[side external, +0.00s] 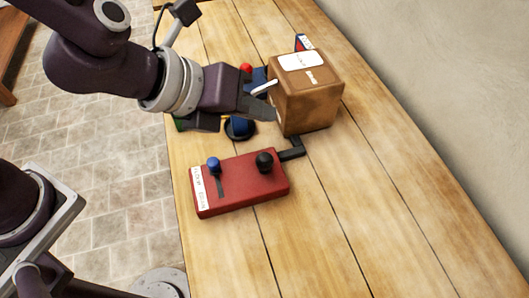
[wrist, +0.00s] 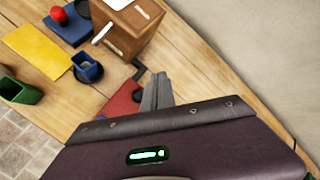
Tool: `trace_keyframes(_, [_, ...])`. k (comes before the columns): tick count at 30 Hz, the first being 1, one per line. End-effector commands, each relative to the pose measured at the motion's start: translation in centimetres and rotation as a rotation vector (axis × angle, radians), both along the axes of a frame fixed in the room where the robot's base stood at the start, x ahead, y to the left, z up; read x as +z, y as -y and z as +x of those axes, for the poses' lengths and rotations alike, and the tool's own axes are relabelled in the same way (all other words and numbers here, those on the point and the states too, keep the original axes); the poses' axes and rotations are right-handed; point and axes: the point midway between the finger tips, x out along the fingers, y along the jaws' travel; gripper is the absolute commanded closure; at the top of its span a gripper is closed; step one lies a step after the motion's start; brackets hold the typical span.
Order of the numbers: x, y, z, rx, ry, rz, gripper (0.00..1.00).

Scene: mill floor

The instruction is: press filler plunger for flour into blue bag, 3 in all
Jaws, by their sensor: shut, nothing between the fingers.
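A brown box (side external: 305,95) with white labels and a white lever-like piece (side external: 264,87) on its side stands on the table; it also shows in the wrist view (wrist: 128,32). A dark blue open cup or bag (wrist: 87,67) sits on a black round base beside it. A red ball knob (wrist: 59,14) rises from a blue base. I cannot tell which part is the flour plunger. My gripper (side external: 268,111) is shut and empty, in front of the brown box in the side view. In the wrist view its fingertips (wrist: 160,77) are together.
A red box (side external: 240,184) with a blue knob (side external: 213,164), a black knob (side external: 264,161) and a black bracket lies nearer the camera. A yellow sheet (wrist: 35,50) and a green bin (wrist: 18,90) lie left in the wrist view. The table's right side is clear.

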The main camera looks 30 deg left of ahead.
Motion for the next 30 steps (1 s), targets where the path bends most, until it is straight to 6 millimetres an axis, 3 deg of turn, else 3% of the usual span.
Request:
trace_keyframes(5, [-1.2,-0.2,0.0,0.003,-0.002,0.013,1.00])
trace_keyframes(18, [-7.4,-0.1,0.0,0.001,-0.002,0.006,1.00])
trace_keyframes(30, [-8.9,0.0,0.0,0.001,0.001,0.000,1.00])
